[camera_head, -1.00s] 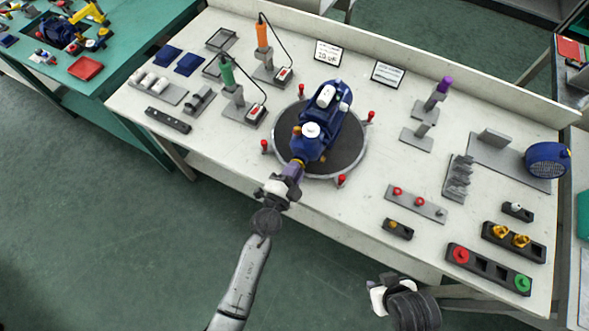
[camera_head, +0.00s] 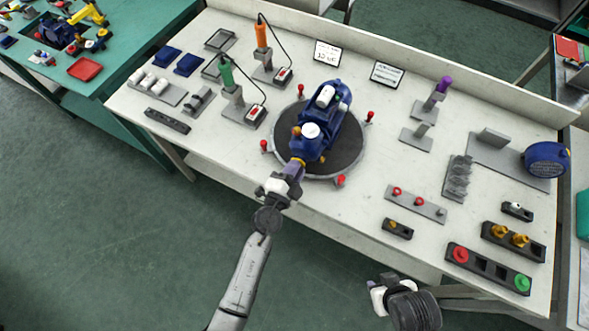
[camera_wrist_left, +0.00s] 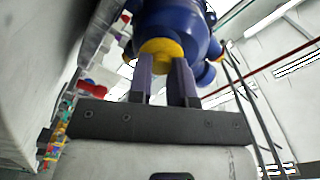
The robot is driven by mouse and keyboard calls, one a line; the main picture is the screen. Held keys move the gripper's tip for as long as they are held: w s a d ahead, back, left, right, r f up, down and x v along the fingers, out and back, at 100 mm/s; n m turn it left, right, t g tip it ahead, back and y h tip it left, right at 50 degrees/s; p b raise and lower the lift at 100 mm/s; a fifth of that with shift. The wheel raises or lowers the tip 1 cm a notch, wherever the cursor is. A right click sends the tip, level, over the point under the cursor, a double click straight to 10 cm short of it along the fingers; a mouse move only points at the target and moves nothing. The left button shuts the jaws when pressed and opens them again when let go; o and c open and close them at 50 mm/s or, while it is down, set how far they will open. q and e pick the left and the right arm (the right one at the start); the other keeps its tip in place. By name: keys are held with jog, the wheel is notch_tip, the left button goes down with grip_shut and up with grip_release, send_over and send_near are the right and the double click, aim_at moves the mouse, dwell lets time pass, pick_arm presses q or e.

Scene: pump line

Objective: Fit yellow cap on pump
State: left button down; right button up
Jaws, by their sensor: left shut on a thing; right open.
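The blue pump (camera_head: 322,122) sits on the dark round turntable (camera_head: 345,160) with its near end toward my left arm. A yellow cap (camera_head: 298,162) is at that near end; in the left wrist view the yellow cap (camera_wrist_left: 162,50) lies against the blue pump body (camera_wrist_left: 172,22). My left gripper (camera_head: 292,172) is shut on the yellow cap, with its two purple-grey fingers (camera_wrist_left: 166,82) at the cap's edge. I cannot tell how deeply the cap is seated. My right gripper (camera_head: 374,290) is open and empty, off the bench's front edge.
Red knobs (camera_head: 341,180) stand around the turntable rim. Green (camera_head: 229,75) and orange (camera_head: 262,35) tools stand on the left. Holders with red and green caps (camera_head: 488,268) and brass fittings (camera_head: 507,237) lie at the right. The front strip left of the turntable is clear.

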pick_arm(q)
jog(key=shift+w, duration=0.15)
jog(key=c, duration=1)
grip_release()
jog(key=shift+o, duration=0.2)
jog(key=shift+s+a, duration=0.3)
jog(key=shift+s, duration=0.35)
jog(key=p+v, duration=0.1)
jog(key=v, duration=0.3)
jog(key=shift+s+a, duration=0.15)
jog(key=shift+s, duration=0.1)
